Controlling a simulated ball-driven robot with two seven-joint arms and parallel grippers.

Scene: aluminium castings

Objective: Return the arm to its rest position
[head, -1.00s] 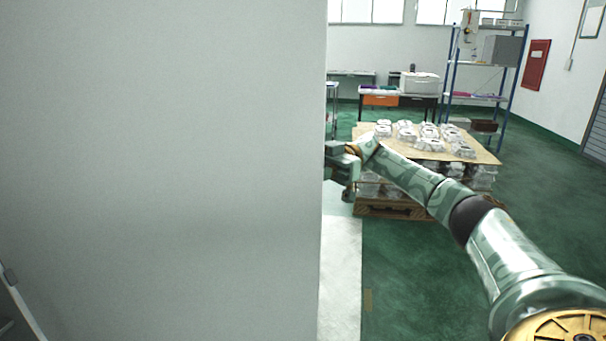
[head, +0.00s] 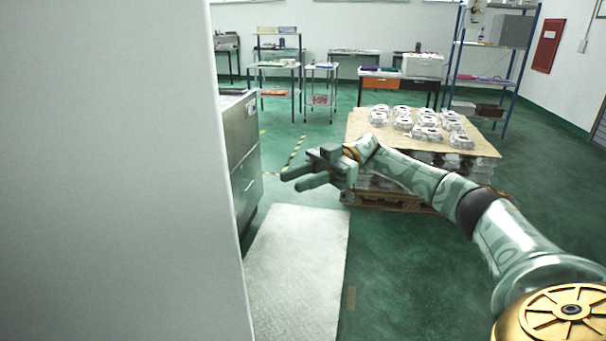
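My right arm (head: 420,180) comes in from the lower right and reaches out toward the middle of the head view. My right gripper (head: 293,181) is at its end, pointing left, with its two fingers apart and nothing between them. It is in the air, in front of the left side of the pallet of castings and above the floor near a pale floor plate. My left arm and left gripper are not in view.
A large grey surface (head: 110,180) fills the left side, close to me. Beyond it stands a grey metal cabinet (head: 243,155). A pallet stack (head: 365,128) carries several castings (head: 425,132). A pale plate (head: 297,265) lies on the open green floor (head: 410,280).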

